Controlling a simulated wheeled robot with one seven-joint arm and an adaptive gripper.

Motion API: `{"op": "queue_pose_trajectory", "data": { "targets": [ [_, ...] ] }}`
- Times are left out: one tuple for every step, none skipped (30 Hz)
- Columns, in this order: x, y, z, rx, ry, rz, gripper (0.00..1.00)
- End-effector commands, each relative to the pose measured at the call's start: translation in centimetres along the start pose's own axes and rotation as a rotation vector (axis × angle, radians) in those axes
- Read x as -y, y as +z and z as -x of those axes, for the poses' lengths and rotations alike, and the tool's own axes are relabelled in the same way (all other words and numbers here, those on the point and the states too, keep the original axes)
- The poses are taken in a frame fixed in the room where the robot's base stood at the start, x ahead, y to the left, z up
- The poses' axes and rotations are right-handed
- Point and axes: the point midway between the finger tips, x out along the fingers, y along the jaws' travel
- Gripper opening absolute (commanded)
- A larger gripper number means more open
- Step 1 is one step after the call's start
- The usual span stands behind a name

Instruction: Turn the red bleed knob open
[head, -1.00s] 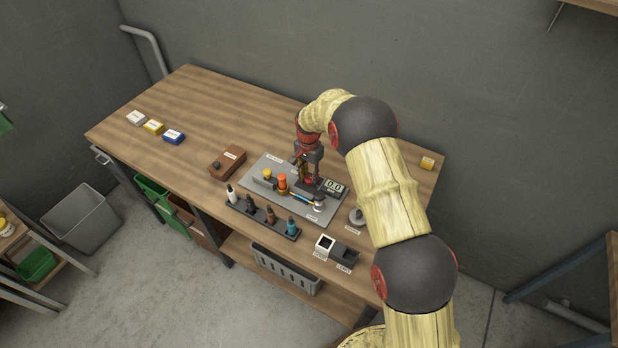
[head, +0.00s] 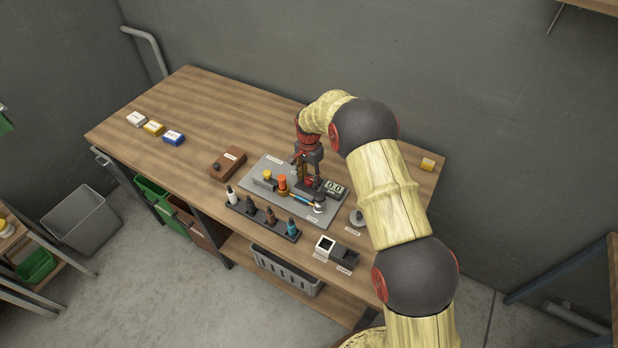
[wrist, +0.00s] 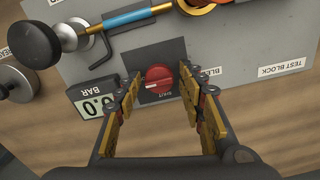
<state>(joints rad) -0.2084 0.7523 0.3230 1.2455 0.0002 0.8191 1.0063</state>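The red bleed knob (wrist: 159,79) sits on a dark square block on the grey test plate, with a pale line across its face. My gripper (wrist: 160,85) is open in the wrist view, with one finger on each side of the knob and visible gaps between. I cannot tell how deep the fingertips are beside it. In the head view my gripper (head: 308,175) points down over the grey plate (head: 268,165), and the knob shows as a small red spot (head: 309,181) partly hidden by the fingers.
A gauge reading 0.0 (wrist: 98,105) stands beside the knob block. A rack of bottles (head: 262,217) stands at the front. The table's back left (head: 215,100) is clear.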

Motion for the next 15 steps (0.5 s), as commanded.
{"op": "queue_pose_trajectory", "data": {
  "targets": [
    [0.0, 0.0, 0.0, 0.000, 0.001, 0.000, 0.44],
    [0.0, 0.0, 0.0, 0.000, 0.001, 0.000, 0.46],
    [0.0, 0.0, 0.0, 0.000, 0.001, 0.000, 0.46],
    [0.0, 0.0, -0.1, 0.001, 0.001, 0.000, 0.46],
    [0.0, 0.0, -0.1, 0.001, 0.001, 0.001, 0.46],
    [-0.1, 0.0, -0.1, 0.001, 0.001, 0.001, 0.46],
    [-0.1, 0.0, -0.1, 0.001, 0.001, 0.001, 0.46],
    [-0.1, 0.0, -0.1, 0.001, 0.001, 0.001, 0.46],
    [-0.1, 0.0, -0.1, 0.001, 0.001, 0.001, 0.46],
    [-0.1, 0.0, -0.1, 0.001, 0.001, 0.001, 0.46],
    [-0.1, 0.0, 0.0, 0.001, 0.001, 0.001, 0.46],
    [0.0, 0.0, 0.2, 0.000, 0.001, 0.001, 0.46],
    [0.0, 0.0, 0.3, 0.000, 0.001, 0.001, 0.46],
    [0.0, 0.0, 0.6, 0.000, 0.000, 0.001, 0.46],
    [0.0, 0.0, 1.1, -0.001, -0.001, 0.001, 0.46]
  ]
}}
